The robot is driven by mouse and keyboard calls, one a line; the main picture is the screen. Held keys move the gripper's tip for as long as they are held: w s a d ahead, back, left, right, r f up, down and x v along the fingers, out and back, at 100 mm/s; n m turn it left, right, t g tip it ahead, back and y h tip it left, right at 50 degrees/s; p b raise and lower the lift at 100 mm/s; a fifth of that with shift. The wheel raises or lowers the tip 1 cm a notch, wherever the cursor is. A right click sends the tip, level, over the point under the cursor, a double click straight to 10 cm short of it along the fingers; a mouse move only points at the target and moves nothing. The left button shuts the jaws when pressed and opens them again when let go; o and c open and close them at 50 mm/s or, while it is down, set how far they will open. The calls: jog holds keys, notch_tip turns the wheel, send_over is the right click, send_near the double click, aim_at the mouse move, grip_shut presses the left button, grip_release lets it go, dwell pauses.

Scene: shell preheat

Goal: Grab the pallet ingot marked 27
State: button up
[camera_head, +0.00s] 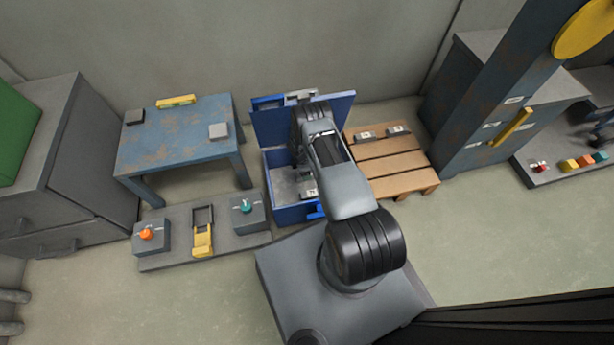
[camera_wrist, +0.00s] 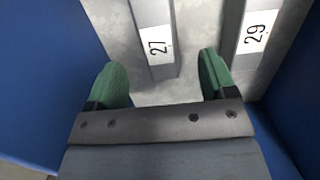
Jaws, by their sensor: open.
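The ingot marked 27 (camera_wrist: 158,45) is a grey bar with a white label. It lies on a grey floor between blue walls in the wrist view. My gripper (camera_wrist: 162,80) is open, with one green fingertip on either side of the near end of this bar. I cannot tell how far above it the fingers are. A second grey ingot marked 29 (camera_wrist: 254,40) lies to its right, beyond the right fingertip. In the head view my arm reaches over the blue box (camera_head: 290,212), and one labelled ingot (camera_head: 308,189) shows inside. The gripper is hidden there.
A wooden pallet (camera_head: 385,168) with two labelled ingots (camera_head: 365,135) stands right of the box. A blue table (camera_head: 180,135) stands left. A grey platform (camera_head: 175,264) with an orange knob, yellow part and teal knob lies in front of it. A rusty blue column (camera_head: 490,85) rises right.

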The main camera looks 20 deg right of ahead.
jog(key=f+b, duration=0.1)
jog(key=f, duration=0.2)
jog(key=d+f+b, duration=0.1)
jog(key=f, duration=0.1)
jog(key=shift+b, duration=0.3)
jog(key=shift+r, duration=0.1)
jog(key=shift+c, duration=0.3)
jog(key=c, duration=1.2)
